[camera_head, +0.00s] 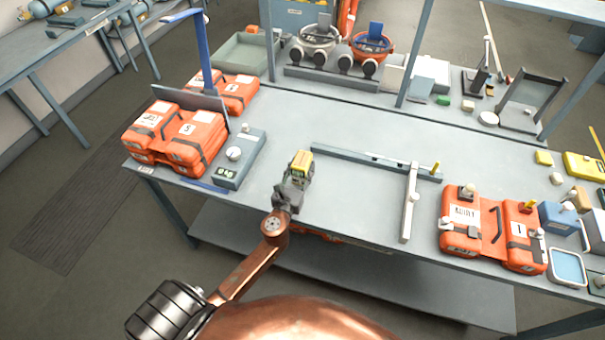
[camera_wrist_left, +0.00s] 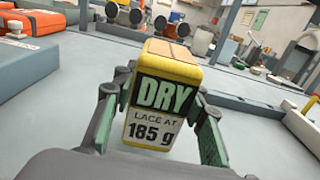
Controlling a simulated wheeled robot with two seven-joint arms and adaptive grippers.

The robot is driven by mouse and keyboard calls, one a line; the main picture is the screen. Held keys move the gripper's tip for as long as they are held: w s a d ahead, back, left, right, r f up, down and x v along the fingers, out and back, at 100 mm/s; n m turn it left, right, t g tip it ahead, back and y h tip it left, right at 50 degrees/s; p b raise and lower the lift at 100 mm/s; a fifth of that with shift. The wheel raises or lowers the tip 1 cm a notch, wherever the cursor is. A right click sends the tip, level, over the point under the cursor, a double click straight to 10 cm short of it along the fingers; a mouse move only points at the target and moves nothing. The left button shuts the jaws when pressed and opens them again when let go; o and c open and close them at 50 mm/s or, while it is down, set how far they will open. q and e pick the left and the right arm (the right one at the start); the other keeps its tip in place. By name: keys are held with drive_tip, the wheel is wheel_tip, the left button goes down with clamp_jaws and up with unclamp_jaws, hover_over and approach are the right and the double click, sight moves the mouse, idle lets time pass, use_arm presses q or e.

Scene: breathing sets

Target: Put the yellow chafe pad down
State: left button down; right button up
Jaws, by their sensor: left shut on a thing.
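The yellow chafe pad (camera_wrist_left: 164,95) is a small block with a yellow top and a label reading "DRY LACE AT 185 g" on the side facing the left wrist camera. My left gripper (camera_wrist_left: 158,120) is shut on it, with one finger on each side. In the head view the yellow pad (camera_head: 302,162) is at the tip of my left gripper (camera_head: 297,178), over the middle of the grey bench (camera_head: 330,205). I cannot tell whether its underside touches the bench. My right gripper is not in view.
Orange cases (camera_head: 175,130) and a grey scale-like box (camera_head: 238,158) stand to the left. A grey bar (camera_head: 370,163) and an upright-edged rail (camera_head: 409,205) lie to the right, with more orange cases (camera_head: 490,230) beyond. The bench front between is clear.

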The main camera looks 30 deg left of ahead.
use_arm(q)
drive_tip(key=f, duration=0.1)
drive_tip(key=f+b, duration=0.2)
drive_tip(key=f, duration=0.1)
drive_tip(key=shift+w, duration=0.3)
drive_tip(key=shift+r, duration=0.25)
drive_tip(key=shift+f+b, duration=0.2)
drive_tip(key=shift+b, duration=0.1)
drive_tip(key=c, duration=1.2)
unclamp_jaws()
drive_tip(key=shift+r, duration=0.1)
drive_tip(key=shift+s, duration=0.25)
drive_tip(key=v, duration=1)
drive_tip(key=shift+s, duration=0.25)
drive_tip(key=shift+s+d+b, duration=0.15)
drive_tip(key=shift+s+b, duration=0.15)
drive_tip(key=shift+s, duration=0.2)
